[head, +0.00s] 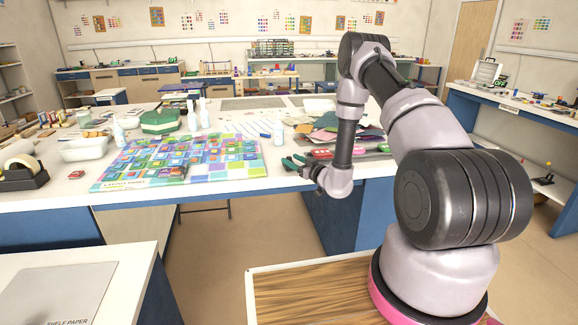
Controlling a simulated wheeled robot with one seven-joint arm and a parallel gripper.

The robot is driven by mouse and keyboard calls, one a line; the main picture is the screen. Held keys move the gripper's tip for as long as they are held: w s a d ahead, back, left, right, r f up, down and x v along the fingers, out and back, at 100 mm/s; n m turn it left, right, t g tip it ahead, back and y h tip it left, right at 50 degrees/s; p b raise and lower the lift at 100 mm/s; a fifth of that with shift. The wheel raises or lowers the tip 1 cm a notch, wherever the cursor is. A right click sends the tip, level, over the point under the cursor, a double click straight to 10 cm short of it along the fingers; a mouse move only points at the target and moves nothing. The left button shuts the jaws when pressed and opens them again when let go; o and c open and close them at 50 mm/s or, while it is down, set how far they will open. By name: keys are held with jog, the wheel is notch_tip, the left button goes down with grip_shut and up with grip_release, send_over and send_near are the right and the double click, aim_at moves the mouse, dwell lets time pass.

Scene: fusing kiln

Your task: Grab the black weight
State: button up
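I cannot pick out a black weight for certain. A small dark object (181,170) lies near the front edge of the colourful layout panel (110,184), but it is too small to identify. My gripper (291,163) is above the front edge of the main table (225,193), right of the panel, pointing left. Its dark fingers look spread apart with nothing seen between them. My wrist and arm hide part of the table behind them.
A black tape dispenser (22,176) and a white bin (84,150) stand at the table's left. Spray bottles (204,113) stand behind the panel. Red boxes (320,154) and coloured sheets (333,133) are near my arm. A side bench (515,107) is at right.

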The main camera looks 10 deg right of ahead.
grip_shut()
dwell(1.2)
